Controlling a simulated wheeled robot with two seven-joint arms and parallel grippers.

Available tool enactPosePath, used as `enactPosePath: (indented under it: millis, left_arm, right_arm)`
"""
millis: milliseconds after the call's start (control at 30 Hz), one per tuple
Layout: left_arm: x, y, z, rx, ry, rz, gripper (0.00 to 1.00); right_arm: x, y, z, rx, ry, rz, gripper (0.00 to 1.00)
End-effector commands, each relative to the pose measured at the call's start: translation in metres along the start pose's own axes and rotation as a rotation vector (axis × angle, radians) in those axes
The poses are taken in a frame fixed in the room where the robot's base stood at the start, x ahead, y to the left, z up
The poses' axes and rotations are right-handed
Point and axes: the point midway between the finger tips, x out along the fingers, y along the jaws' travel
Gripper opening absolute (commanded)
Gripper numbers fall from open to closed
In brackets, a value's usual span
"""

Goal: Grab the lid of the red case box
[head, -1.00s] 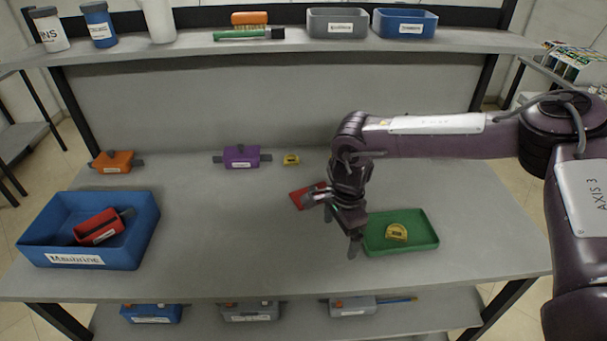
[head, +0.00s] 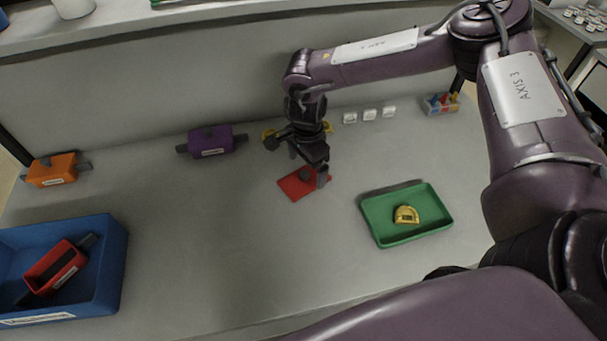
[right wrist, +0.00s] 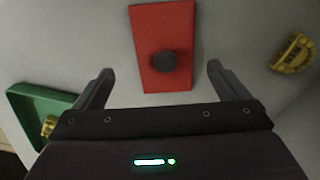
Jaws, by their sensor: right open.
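The red lid (head: 298,184) is a flat red plate lying on the grey table, with a dark round knob at its middle. In the right wrist view the red lid (right wrist: 163,30) lies just ahead of the fingers, its knob between their lines. My right gripper (head: 298,172) is open and empty above the lid; in the right wrist view its fingers (right wrist: 158,80) stand apart to either side of the lid. The open red case box (head: 56,267) lies tilted in the blue bin at the left. My left gripper is out of view.
A green tray (head: 378,223) with a yellow tape measure (head: 406,214) stands right of the lid. A second yellow item (right wrist: 293,53) lies near the lid. A purple box (head: 211,142) and orange box (head: 52,169) stand behind. The blue bin (head: 112,270) is at left; mid-table is clear.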

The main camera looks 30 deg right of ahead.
Motion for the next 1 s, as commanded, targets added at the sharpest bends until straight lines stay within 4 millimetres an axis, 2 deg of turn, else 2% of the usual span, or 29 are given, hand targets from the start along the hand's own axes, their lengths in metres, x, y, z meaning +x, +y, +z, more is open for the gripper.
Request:
enactPosePath:
  millis: [33, 133, 300, 567, 900, 1000]
  left_arm:
    - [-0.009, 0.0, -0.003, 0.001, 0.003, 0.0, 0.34]
    - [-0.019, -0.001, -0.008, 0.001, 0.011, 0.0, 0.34]
    - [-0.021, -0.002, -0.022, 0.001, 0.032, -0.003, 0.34]
    - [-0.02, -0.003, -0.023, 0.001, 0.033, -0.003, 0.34]
    - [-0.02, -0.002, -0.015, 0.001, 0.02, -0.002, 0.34]
    - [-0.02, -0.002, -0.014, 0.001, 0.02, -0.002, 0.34]
  right_arm:
    - [0.004, -0.001, 0.001, -0.002, 0.002, 0.003, 0.95]
    - [0.02, -0.004, 0.002, -0.002, 0.002, 0.003, 0.95]
    - [0.04, -0.004, 0.001, 0.0, 0.002, 0.002, 0.95]
    - [0.042, -0.005, 0.001, 0.0, 0.001, -0.001, 0.93]
    - [0.042, -0.004, 0.001, 0.001, 0.001, 0.0, 0.49]
    - [0.042, -0.005, 0.001, 0.001, 0.001, 0.0, 0.47]
